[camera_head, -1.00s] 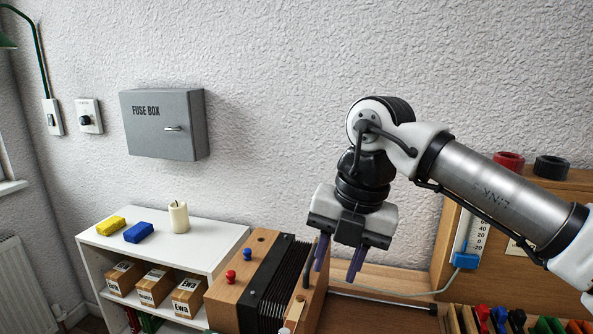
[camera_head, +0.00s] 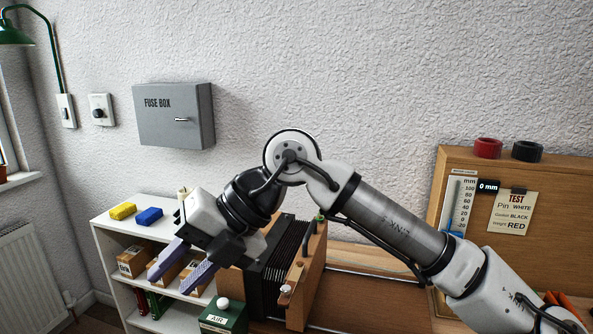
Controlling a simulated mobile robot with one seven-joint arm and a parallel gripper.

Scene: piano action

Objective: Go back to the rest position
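My gripper (camera_head: 176,273) is at the lower left of the head view, at the end of my bent arm. Its two purple fingers point down and left and stand apart, with nothing seen between them. It hangs in front of the white shelf unit (camera_head: 103,232) and left of the wooden box with black bellows (camera_head: 312,270). The gripper and wrist hide part of the shelf, the candle (camera_head: 182,191) and the left part of the bellows box.
A yellow block (camera_head: 122,211) and a blue block (camera_head: 149,216) lie on the shelf top. A green box marked AIR (camera_head: 222,318) stands at the bottom. The fuse box (camera_head: 175,115) is on the wall. A wooden panel (camera_head: 510,167) with a gauge and test card is at the right.

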